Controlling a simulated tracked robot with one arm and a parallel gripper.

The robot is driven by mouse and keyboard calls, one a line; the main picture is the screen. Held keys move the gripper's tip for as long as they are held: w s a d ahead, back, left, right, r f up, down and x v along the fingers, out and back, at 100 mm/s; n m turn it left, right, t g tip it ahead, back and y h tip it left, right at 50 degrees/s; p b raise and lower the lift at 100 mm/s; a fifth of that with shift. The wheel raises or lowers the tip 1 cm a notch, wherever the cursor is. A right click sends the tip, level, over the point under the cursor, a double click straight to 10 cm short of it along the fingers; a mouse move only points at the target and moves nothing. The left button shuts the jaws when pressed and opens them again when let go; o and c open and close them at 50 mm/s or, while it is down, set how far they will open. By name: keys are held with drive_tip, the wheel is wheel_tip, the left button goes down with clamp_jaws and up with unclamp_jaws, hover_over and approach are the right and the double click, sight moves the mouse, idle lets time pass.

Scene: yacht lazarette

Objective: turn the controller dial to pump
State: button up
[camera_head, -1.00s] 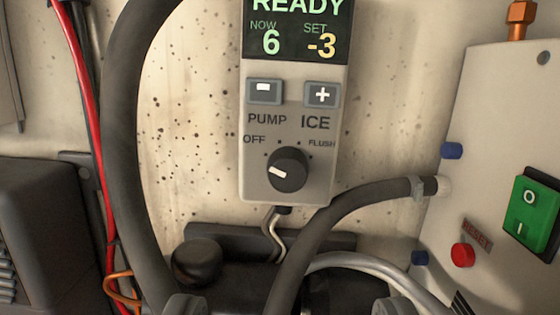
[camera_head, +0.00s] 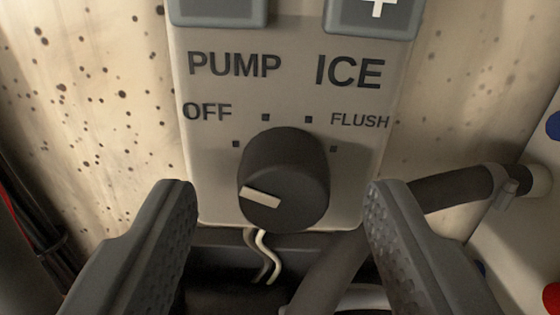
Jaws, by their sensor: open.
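The controller (camera_head: 360,185) is a grey panel on the wall, with the printed words PUMP, ICE, OFF and FLUSH and small square marks around its dial. The dial (camera_head: 290,165) is a round black knob low on the panel. Its pale pointer bar (camera_head: 261,198) lies on the lower left of the knob's face, tilted slightly; the nearest label on that side is OFF. My gripper (camera_head: 280,200) is open, with one dark ribbed finger on each side of the dial and clear gaps between. No contact with the knob shows.
Two grey buttons (camera_head: 218,8) cut by the top edge sit above the labels. A thin pale cable (camera_head: 267,262) hangs below the panel. A dark hose (camera_head: 450,187) runs behind the right finger to a white box (camera_head: 535,225). Speckled wall (camera_head: 90,90) lies left.

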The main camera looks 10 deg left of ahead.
drive_tip(key=shift+w+a, duration=0.1)
drive_tip(key=shift+w, duration=0.35)
drive_tip(key=c, duration=1)
drive_tip(key=shift+a, duration=0.15)
drive_tip(key=shift+f+m, duration=0.1)
drive_tip(key=shift+m, duration=0.2)
drive_tip(key=m+b, duration=0.2)
drive_tip(key=shift+f+m, duration=0.1)
drive_tip(key=shift+m, duration=0.2)
drive_tip(key=shift+d+m+b, duration=0.2)
drive_tip(key=shift+m+b, duration=0.85)
drive_tip(key=shift+m, duration=1.85)
